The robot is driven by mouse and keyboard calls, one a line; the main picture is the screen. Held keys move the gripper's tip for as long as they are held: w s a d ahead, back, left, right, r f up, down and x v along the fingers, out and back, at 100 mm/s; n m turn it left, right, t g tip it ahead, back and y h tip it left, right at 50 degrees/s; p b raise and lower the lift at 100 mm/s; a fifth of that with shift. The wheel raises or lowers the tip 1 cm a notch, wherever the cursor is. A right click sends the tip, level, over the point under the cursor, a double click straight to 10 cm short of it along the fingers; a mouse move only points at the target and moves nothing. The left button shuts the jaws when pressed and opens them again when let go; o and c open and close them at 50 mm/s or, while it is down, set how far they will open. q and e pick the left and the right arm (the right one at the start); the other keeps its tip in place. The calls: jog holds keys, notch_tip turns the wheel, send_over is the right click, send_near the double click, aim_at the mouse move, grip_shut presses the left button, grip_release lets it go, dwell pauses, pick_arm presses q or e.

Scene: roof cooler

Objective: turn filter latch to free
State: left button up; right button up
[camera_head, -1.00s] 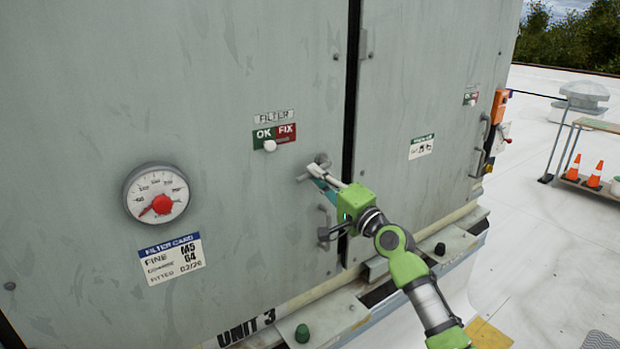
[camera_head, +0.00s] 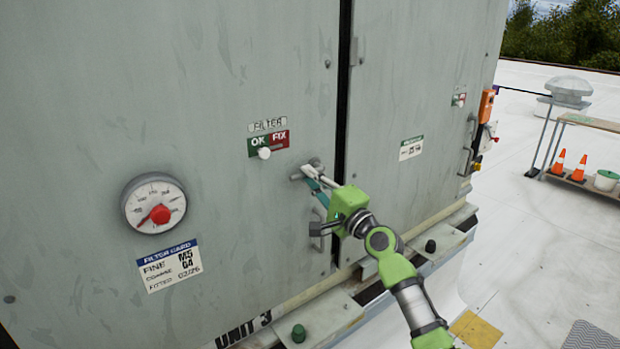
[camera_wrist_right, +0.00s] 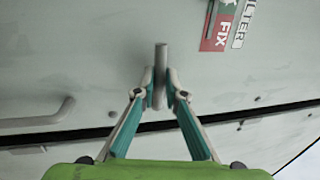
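The filter latch (camera_head: 297,177) is a small grey bar handle on the grey filter door, below and right of the FILTER OK/FIX sign. It sits tilted, its right end higher in the head view. My right gripper (camera_head: 307,174) reaches it from the lower right. In the right wrist view the latch bar (camera_wrist_right: 161,57) stands between the two fingertips of the right gripper (camera_wrist_right: 160,88), which are closed against it from both sides. The fingers hide part of the bar. My left gripper is not in view.
The FILTER sign (camera_head: 268,143) has a white knob on its OK side. A round gauge (camera_head: 153,203) and a filter card (camera_head: 169,266) are to the left. A door handle (camera_head: 318,228) is just below the gripper. Open roof lies to the right, with a cart (camera_head: 590,124) and cones.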

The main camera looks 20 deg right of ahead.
jog(key=o, duration=0.3)
jog(key=shift+r, duration=0.15)
jog(key=v, duration=1.2)
